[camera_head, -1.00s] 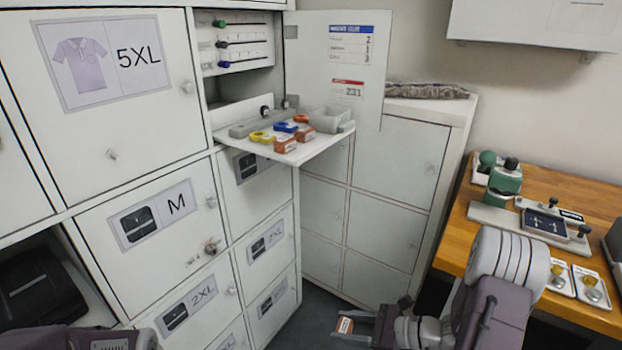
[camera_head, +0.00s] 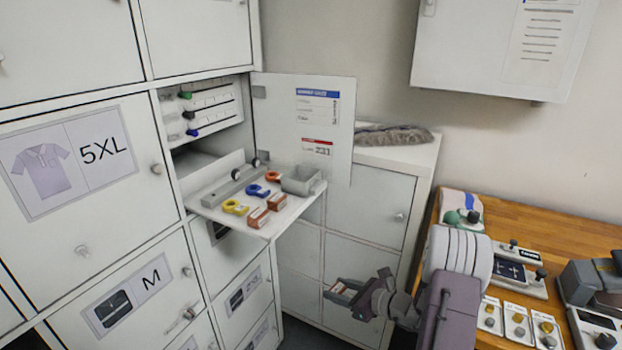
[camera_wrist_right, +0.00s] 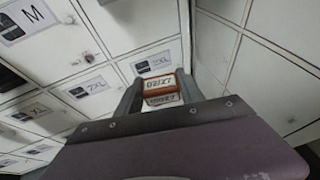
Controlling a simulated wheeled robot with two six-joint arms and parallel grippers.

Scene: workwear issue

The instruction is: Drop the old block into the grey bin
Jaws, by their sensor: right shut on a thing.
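My right gripper (camera_head: 343,292) is shut on an orange block with white labels. In the right wrist view the block (camera_wrist_right: 160,88) sits between the two fingers (camera_wrist_right: 160,92), and its label seems to read 02/27. In the head view the gripper is in front of the lower locker doors, lower in the picture and to the right of the fold-out shelf (camera_head: 213,208). A small open grey bin (camera_head: 302,181) stands at the shelf's right end. Two similar orange blocks (camera_head: 259,217) (camera_head: 277,201) lie on the shelf. My left gripper is not in view.
Yellow and blue rings (camera_head: 235,207) (camera_head: 258,191) lie on the shelf beside a long grey holder (camera_head: 235,186). An open locker door (camera_head: 312,118) stands behind the shelf. A wooden bench (camera_head: 540,238) with devices is at the right. The space above the bin looks clear.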

